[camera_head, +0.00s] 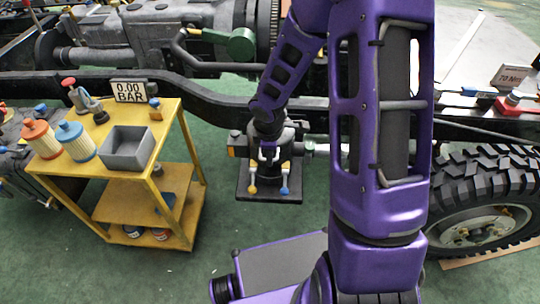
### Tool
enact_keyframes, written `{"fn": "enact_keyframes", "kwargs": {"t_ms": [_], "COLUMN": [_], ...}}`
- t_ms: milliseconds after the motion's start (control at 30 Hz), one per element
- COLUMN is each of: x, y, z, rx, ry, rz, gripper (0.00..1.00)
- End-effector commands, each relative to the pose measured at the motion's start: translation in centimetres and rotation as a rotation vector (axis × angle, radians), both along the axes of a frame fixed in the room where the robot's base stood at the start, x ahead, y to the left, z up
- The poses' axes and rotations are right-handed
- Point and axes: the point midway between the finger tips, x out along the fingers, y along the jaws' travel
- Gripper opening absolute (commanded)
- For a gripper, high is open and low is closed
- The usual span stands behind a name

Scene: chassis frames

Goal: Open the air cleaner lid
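My purple arm reaches down in front of the chassis. Its end, my gripper (268,148), is small and dark in this view, over a dark unit (270,188) beside the frame rail. That unit has a flat square base and small yellow and blue-tipped parts on its front. I cannot tell whether it is the air cleaner, and no lid can be clearly made out. My arm hides part of this area. I cannot see whether the fingers are open, shut or touching the unit.
The black chassis rail (205,97) runs behind. A tyre (490,190) stands right. Green floor (225,235) between cart and arm is clear.

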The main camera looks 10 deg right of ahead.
Motion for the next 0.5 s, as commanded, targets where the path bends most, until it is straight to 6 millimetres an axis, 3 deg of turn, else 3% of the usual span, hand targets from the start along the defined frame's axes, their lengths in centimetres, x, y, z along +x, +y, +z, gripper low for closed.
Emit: {"fn": "enact_keyframes", "kwargs": {"t_ms": [100, 267, 500], "x": [0.01, 0.01, 0.00], "y": [0.01, 0.01, 0.02], "z": [0.04, 0.04, 0.06], "rx": [0.000, 0.000, 0.000], "ry": [0.000, 0.000, 0.000], "rz": [0.000, 0.000, 0.000], "gripper": [0.26, 0.00, 0.00]}}
